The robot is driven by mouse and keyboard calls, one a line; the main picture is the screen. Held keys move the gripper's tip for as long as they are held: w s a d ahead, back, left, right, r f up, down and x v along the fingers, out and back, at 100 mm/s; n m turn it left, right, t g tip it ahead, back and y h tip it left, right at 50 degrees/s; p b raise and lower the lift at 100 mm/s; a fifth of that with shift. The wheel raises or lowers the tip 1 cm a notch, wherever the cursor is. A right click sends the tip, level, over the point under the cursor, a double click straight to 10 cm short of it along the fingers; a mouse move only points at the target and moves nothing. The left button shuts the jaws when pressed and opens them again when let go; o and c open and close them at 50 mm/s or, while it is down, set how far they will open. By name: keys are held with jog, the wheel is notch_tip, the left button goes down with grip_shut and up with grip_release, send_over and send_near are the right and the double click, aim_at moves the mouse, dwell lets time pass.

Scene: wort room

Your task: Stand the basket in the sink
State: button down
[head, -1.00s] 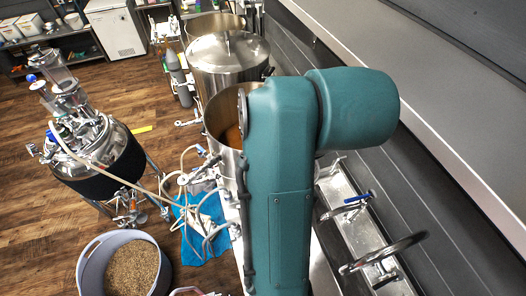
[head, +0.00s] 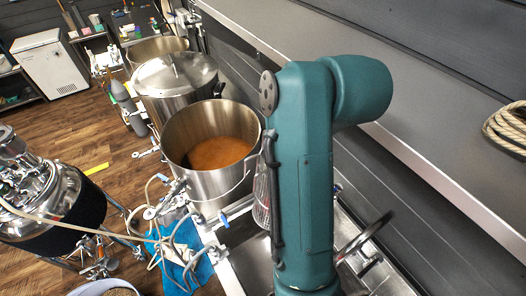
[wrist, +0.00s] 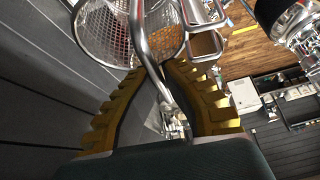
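The basket is a wire mesh strainer with a metal rim and a long rod handle. In the wrist view the basket (wrist: 112,35) hangs beyond my fingertips. My gripper (wrist: 156,68) has yellow ribbed fingers that come together around the handle, and it looks shut on it. In the head view a strip of the basket (head: 262,198) shows beside my teal arm, next to the open kettle's right side; the gripper is hidden there. The steel sink (head: 251,268) lies at the bottom, partly behind my arm, with a curved tap (head: 365,238) to the right.
An open kettle (head: 187,128) of brown liquid stands left of my arm. A lidded kettle (head: 172,75) stands behind it. A shelf (head: 420,105) runs along the wall with coiled rope (head: 508,128). Hoses and a blue cloth (head: 190,272) lie left of the sink.

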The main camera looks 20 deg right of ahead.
jog(key=shift+d, duration=0.35)
notch_tip(320, 180, down, 9)
jog(key=b, duration=0.4)
notch_tip(320, 180, down, 9)
jog(key=b, duration=0.4)
jog(key=shift+d, duration=0.15)
dwell(0.5)
